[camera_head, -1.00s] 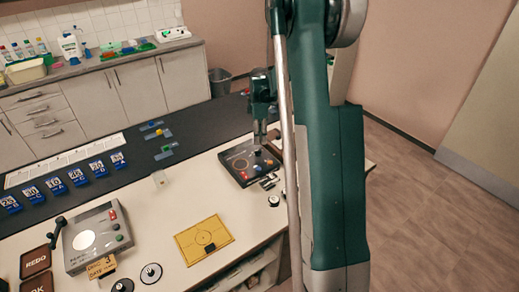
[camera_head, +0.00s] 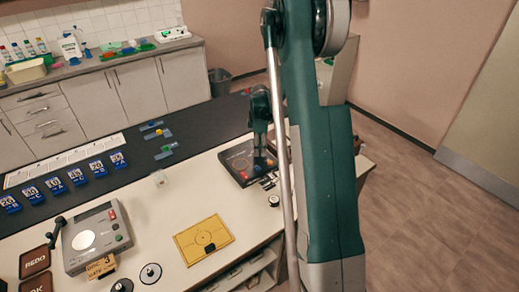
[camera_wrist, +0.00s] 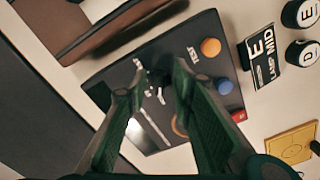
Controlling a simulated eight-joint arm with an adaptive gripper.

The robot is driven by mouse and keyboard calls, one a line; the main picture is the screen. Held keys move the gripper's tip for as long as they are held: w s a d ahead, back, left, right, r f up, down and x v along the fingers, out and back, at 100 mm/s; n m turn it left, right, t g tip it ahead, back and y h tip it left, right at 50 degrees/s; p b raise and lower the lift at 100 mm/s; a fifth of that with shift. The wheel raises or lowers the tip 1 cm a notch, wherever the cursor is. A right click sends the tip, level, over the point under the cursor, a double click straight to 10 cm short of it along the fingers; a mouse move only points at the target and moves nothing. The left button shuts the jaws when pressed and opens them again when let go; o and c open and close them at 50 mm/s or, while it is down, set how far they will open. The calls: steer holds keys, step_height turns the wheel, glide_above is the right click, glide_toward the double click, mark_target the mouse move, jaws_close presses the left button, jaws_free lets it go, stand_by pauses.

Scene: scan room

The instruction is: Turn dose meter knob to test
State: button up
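The dose meter is a dark box (camera_head: 236,158) on the white table in the head view. Its dark face (camera_wrist: 207,125) fills the middle of the wrist view, with an orange button (camera_wrist: 210,47), a blue button (camera_wrist: 224,86) and "TST" lettering. A dark knob (camera_wrist: 158,77) with small white marks beside it shows between my fingertips. My gripper (camera_wrist: 158,72) is over the face, its two green fingers apart on either side of the knob. I cannot tell whether they touch it. In the head view my gripper (camera_head: 260,160) is low over the box and hides part of it.
A brown block (camera_wrist: 100,28) lies close beside the box. A small "E LAMP MID" sign (camera_wrist: 262,58) and round lettered pieces (camera_wrist: 302,12) are on the other side. A yellow plate (camera_head: 204,240) and a grey device (camera_head: 92,238) lie farther left on the table.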

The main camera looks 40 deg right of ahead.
steer(key=shift+c, duration=0.6)
jaws_close()
